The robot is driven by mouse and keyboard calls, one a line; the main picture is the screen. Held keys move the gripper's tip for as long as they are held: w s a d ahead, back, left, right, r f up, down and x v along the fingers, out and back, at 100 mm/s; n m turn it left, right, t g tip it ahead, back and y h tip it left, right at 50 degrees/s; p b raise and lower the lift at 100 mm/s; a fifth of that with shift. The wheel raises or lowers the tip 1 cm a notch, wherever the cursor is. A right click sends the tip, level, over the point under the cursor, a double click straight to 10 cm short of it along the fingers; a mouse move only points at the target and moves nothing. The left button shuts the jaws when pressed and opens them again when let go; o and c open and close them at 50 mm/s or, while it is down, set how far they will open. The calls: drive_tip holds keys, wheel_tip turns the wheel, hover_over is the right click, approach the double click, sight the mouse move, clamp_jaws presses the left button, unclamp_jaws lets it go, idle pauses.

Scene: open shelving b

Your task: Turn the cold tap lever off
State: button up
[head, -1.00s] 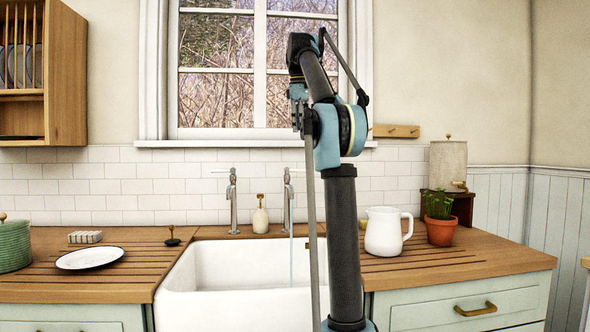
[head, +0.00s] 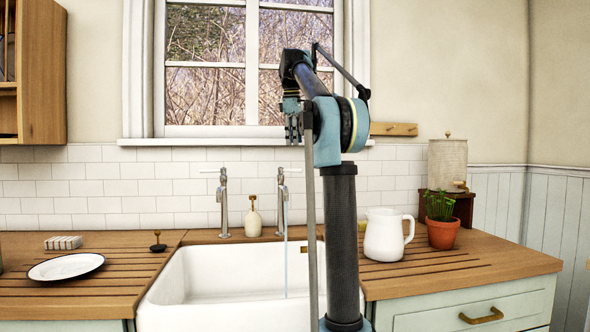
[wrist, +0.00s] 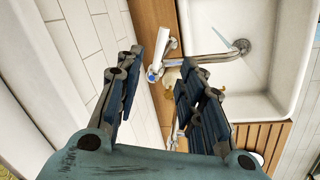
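The cold tap (head: 282,200) is the right one of two chrome taps behind the sink, and a thin stream of water (head: 286,260) runs from it. In the wrist view its body shows a blue mark (wrist: 152,76) beside the white lever (wrist: 161,46), and its chrome spout (wrist: 215,57) reaches over the basin. My gripper (head: 293,138) hangs above this tap in the head view. Contact with the lever cannot be told.
The other tap (head: 222,200) stands to the left, with a soap bottle (head: 253,218) between them. The white sink (head: 225,275) lies in front. A white jug (head: 384,236) and a potted plant (head: 442,233) stand on the right counter, a plate (head: 66,267) on the left.

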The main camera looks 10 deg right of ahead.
sight(290, 170)
drive_tip(key=f, duration=0.3)
drive_tip(key=w+f, duration=0.1)
drive_tip(key=f, duration=0.3)
drive_tip(key=w+d+f, duration=0.1)
drive_tip(key=f, duration=0.3)
drive_tip(key=shift+f, duration=0.15)
clamp_jaws()
drive_tip(key=shift+a, duration=0.15)
